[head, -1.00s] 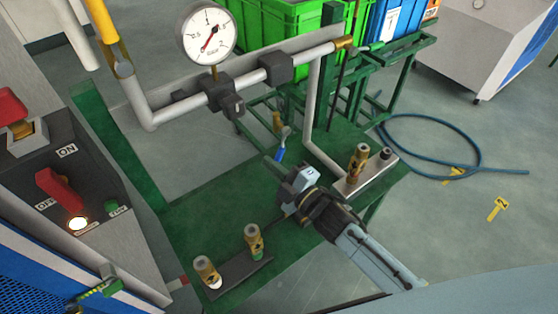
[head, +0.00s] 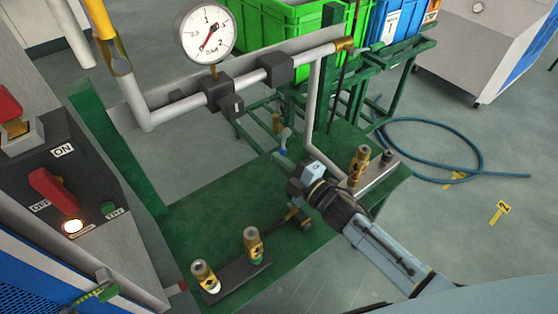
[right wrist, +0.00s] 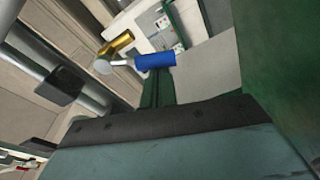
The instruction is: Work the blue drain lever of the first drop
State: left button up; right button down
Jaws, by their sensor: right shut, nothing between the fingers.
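The blue drain lever (head: 283,151) hangs below the pipe run in the head view, its pale stem above the blue grip. In the right wrist view the blue grip (right wrist: 155,61) lies nearly level, joined by a pale stem to a brass valve (right wrist: 116,45). My right gripper (head: 284,163) is shut and empty, its tip just below the lever in the head view. My left gripper is not in view.
A pressure gauge (head: 207,32) stands on the grey pipe (head: 250,78). Brass fittings (head: 253,244) stand on the green bench (head: 205,215). A switch panel (head: 85,180) is at left. Green bins (head: 285,35) are behind; a blue hose (head: 470,170) lies on the floor at right.

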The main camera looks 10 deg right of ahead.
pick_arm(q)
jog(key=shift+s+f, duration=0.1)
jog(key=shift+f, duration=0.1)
pick_arm(e)
jog(key=d+n, duration=0.1)
jog(key=d+f+n, duration=0.1)
jog(key=shift+w+n, duration=0.3)
jog(key=shift+w, duration=0.1)
